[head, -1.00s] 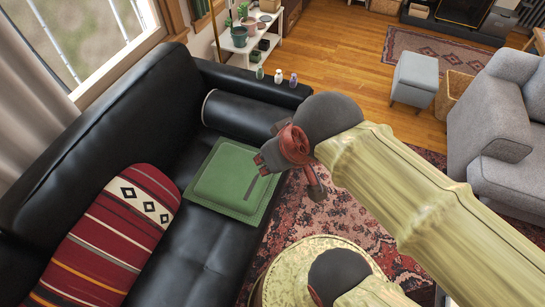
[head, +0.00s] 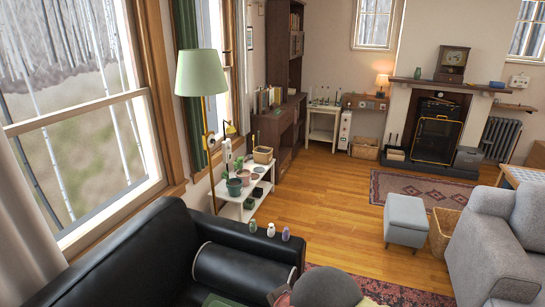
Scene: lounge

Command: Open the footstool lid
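The footstool (head: 405,222) is a small blue-grey padded box on short legs, right of centre in the head view. It stands on the wooden floor beyond the black sofa and left of the grey armchair. Its lid (head: 405,210) is the flat top, and it looks shut. Part of my arm shows at the bottom edge, well short of the footstool. My gripper's fingertips are not in view.
A wicker basket (head: 443,233) stands close on the footstool's right, beside the grey armchair (head: 497,245). The black sofa (head: 150,265) fills the lower left, with small bottles (head: 271,230) on its arm. Wooden floor (head: 335,225) is clear left of the footstool.

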